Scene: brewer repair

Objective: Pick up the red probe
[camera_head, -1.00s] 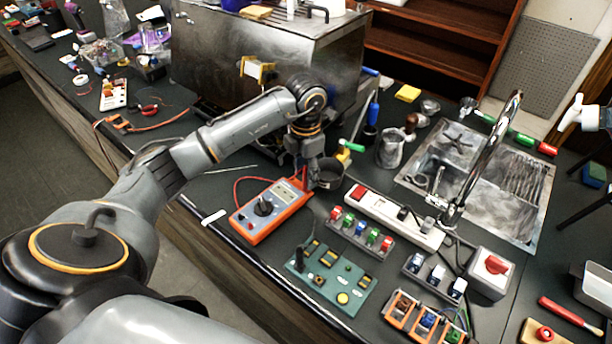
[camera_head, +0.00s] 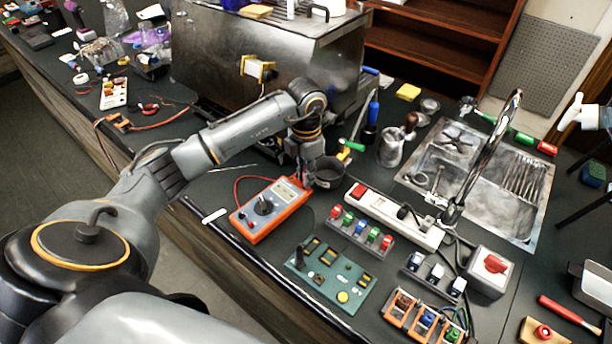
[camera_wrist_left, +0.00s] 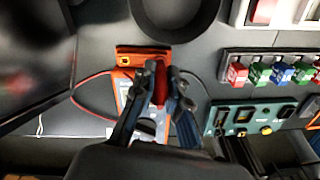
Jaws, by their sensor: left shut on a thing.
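The orange multimeter (camera_head: 250,225) lies on the dark counter, with a dial in its middle and a red lead looping from its left side. My left gripper (camera_head: 304,180) is over its far right end. In the left wrist view, the red probe (camera_wrist_left: 161,88) stands between the fingertips of my left gripper (camera_wrist_left: 163,78), and the gripper is shut on it. The multimeter (camera_wrist_left: 141,57) shows below and behind the fingers there. The fingers hide most of the probe in the head view. My right gripper is not in view.
A dark round cup (camera_head: 328,174) stands close beside the gripper. A green circuit board (camera_head: 330,285), a row of coloured switches (camera_head: 362,235) and a white power strip (camera_head: 395,218) lie to the right. A metal machine (camera_head: 260,65) stands behind the arm.

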